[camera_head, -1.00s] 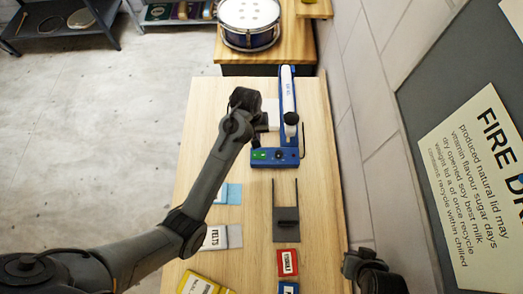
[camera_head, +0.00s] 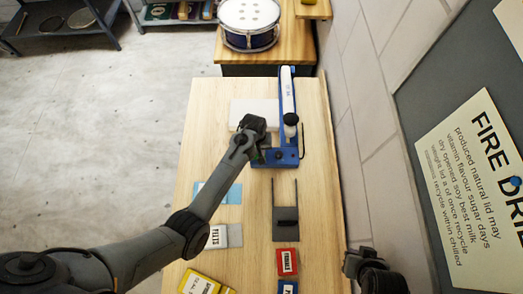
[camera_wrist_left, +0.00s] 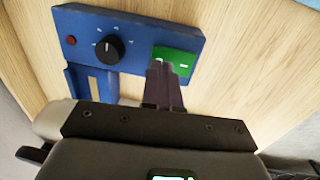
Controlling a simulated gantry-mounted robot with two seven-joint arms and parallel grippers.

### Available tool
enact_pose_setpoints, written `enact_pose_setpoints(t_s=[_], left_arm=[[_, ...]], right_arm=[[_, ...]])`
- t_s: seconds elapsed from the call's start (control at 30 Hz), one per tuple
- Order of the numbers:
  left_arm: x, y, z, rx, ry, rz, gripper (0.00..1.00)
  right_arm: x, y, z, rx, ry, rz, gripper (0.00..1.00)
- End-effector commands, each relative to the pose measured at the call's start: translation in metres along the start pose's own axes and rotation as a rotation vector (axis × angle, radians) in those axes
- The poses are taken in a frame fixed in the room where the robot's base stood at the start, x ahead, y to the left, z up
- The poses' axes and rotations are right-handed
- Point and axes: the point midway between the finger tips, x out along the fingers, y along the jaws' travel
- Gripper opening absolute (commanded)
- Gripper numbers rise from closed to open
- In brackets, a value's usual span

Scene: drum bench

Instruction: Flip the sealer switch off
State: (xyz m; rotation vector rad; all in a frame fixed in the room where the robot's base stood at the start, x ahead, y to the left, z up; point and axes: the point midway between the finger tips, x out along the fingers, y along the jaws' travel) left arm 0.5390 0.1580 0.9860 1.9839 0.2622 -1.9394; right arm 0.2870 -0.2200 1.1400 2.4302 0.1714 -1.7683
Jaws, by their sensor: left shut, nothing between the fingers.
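The blue sealer (camera_head: 288,156) lies on the wooden bench, with its long white-topped arm pointing to the back. Its green switch (camera_wrist_left: 182,62) shows on the right of the blue panel in the left wrist view, beside a black dial. My left gripper (camera_wrist_left: 160,66) is shut and empty. Its fingertips overlap the left part of the switch; I cannot tell whether they touch it. In the head view my left gripper (camera_head: 257,150) covers most of the switch. My right arm shows at the bottom right edge, and its jaws cannot be made out.
A white block (camera_head: 252,111) lies left of the sealer arm. A dark grey stand (camera_head: 286,222), a red packet (camera_head: 287,262) and a yellow packet (camera_head: 200,284) lie nearer. The wall (camera_head: 345,120) runs close along the right. A drum (camera_head: 249,25) stands at the back.

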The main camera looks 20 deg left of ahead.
Motion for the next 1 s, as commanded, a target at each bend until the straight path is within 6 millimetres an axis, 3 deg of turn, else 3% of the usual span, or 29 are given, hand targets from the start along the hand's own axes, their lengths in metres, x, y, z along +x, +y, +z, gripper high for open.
enact_pose_setpoints(t_s=[0.23, 1.0], left_arm=[[0.014, 0.000, 0.000, 0.001, 0.001, 0.001, 0.00], [0.019, 0.002, 0.000, 0.000, -0.001, -0.035, 0.00]], right_arm=[[-0.001, -0.001, -0.001, 0.004, 0.001, -0.004, 0.00], [-0.002, -0.002, -0.001, 0.006, 0.001, -0.005, 0.00]])
